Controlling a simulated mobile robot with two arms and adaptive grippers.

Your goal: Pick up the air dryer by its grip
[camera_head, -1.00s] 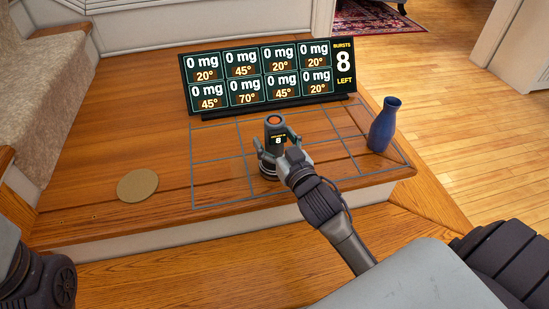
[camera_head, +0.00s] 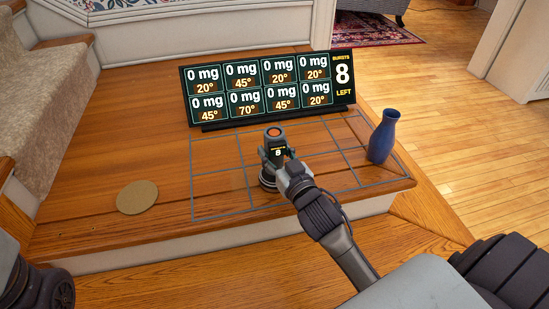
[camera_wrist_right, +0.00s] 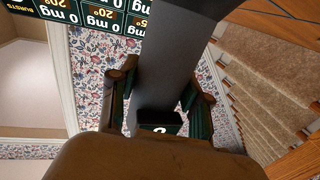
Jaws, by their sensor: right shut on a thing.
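The air dryer (camera_head: 274,137) is a dark grey upright device with an orange button on top, a small display reading 8 and a wider ringed base. It stands within the grid lines on the wooden landing; I cannot tell if its base is lifted. My right gripper (camera_head: 279,160) is shut on its grip from the near side and hides part of it. In the right wrist view the dryer's dark body (camera_wrist_right: 178,55) runs between the green-padded fingers (camera_wrist_right: 160,90). My left gripper is out of view; only part of that arm shows at lower left.
A black display board (camera_head: 265,86) stands behind the dryer, showing 0 mg panels and 8 bursts left. A blue vase (camera_head: 384,136) stands at the grid's right edge. A round tan disc (camera_head: 137,197) lies left of the grid. Carpeted stairs (camera_head: 45,100) rise at left.

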